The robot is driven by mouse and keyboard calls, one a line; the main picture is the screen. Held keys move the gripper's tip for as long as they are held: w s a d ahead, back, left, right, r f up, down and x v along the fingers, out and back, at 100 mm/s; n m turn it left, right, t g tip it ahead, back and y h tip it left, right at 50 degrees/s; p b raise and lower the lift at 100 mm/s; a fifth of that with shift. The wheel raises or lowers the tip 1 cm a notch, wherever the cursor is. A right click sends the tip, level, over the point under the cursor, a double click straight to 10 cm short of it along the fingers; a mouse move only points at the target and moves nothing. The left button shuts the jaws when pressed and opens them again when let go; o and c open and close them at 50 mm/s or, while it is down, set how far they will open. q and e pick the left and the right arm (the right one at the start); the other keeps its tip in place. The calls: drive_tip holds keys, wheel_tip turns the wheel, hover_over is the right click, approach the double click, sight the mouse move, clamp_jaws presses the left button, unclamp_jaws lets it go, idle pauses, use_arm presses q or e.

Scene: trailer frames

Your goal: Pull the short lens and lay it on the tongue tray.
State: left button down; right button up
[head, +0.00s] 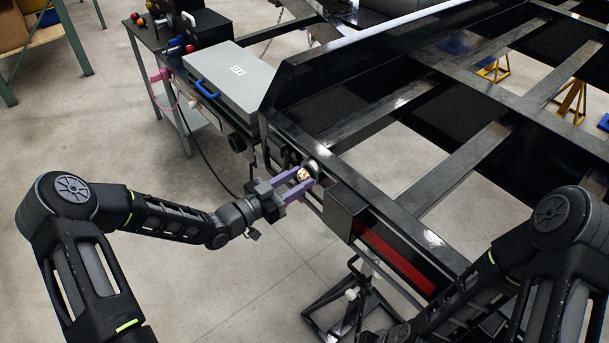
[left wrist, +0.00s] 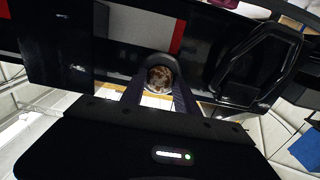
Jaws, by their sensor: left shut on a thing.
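My left gripper (head: 303,181) reaches the outer side of the black trailer frame, its purple fingers shut on a small round lens (head: 304,174). The lens looks pale and amber in the head view. In the left wrist view the lens (left wrist: 160,79) is a brownish disc with a dark rim between the fingertips. I cannot tell whether it is still seated in the frame. A grey flat-topped box (head: 222,72) with a blue handle stands at the frame's left end; I cannot clearly make out the tongue tray. My right gripper is out of view; only its arm shows at lower right.
The black frame rail (head: 362,188) runs beside the gripper, with a red strip (head: 398,258) along it. A black stand (head: 345,307) is below. A side table (head: 150,40) carries dark boxes and small coloured balls. Floor left of the rail is clear.

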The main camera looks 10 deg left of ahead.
use_arm(q)
drive_tip(key=shift+s+a, duration=0.1)
drive_tip(key=shift+v, duration=2.85)
